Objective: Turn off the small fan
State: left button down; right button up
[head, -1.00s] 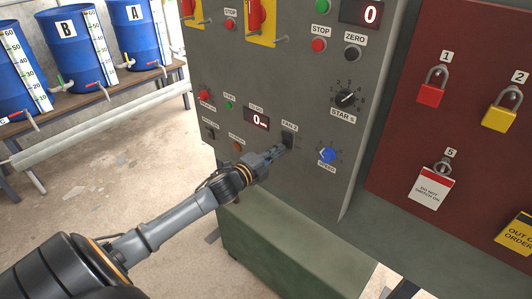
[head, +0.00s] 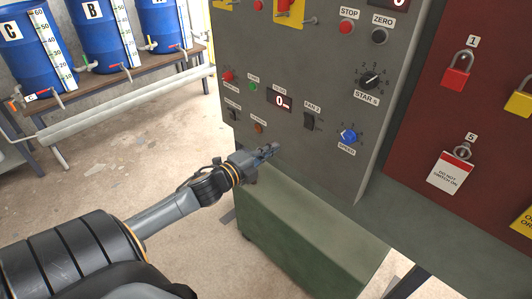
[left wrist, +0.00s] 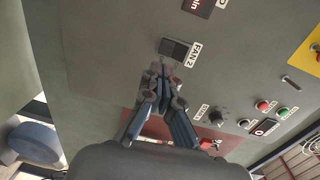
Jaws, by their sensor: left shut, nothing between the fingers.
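A dark rocker switch labelled FAN 2 (head: 309,121) is on the lower part of the grey control panel (head: 318,70). It also shows in the left wrist view (left wrist: 174,49), just beyond the fingertips. Which way the rocker is tipped I cannot tell. My left gripper (head: 270,150) is shut and empty, in front of the panel, below and left of the switch in the head view and apart from it. The left wrist view also shows its closed fingers (left wrist: 160,74). No fan is visible. My right gripper is not in view.
A blue SPEED knob (head: 348,136) is right of the switch, a display (head: 280,99) left of it. Another dark switch (head: 233,114) is farther left. A green box-like base (head: 300,235) juts out below. A red padlock board (head: 470,110) stands at right.

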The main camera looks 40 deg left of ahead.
pick_arm(q)
jog(key=shift+s+a, duration=0.1)
jog(key=shift+s, duration=0.65)
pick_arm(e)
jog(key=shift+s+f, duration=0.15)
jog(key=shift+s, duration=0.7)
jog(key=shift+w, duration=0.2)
